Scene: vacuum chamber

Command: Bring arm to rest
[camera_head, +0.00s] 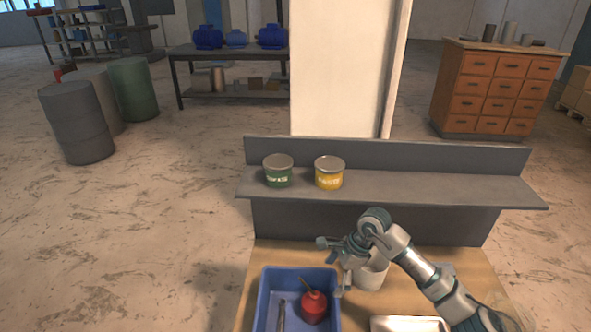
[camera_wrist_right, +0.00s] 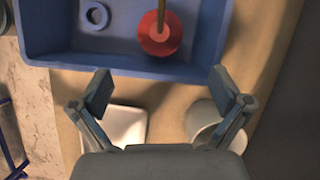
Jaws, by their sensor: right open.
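My right arm comes in from the lower right in the head view. Its gripper (camera_head: 335,264) hangs above the workbench, beside the right back corner of a blue bin (camera_head: 264,296). In the right wrist view the gripper (camera_wrist_right: 165,88) has its two fingers wide apart, with nothing between them. The bin (camera_wrist_right: 60,50) lies just beyond the fingertips, and a red oil can (camera_head: 314,306) stands in it. A whitish cup (camera_head: 372,276) is partly hidden behind my arm. My left arm and gripper are not in view.
A metal tray (camera_head: 410,324) lies at the bench's front. A grey shelf (camera_head: 400,187) behind the bench carries a green tin (camera_head: 278,172) and a yellow tin (camera_head: 329,174). A pale column (camera_head: 340,70) rises behind it. The floor left of the bench is clear.

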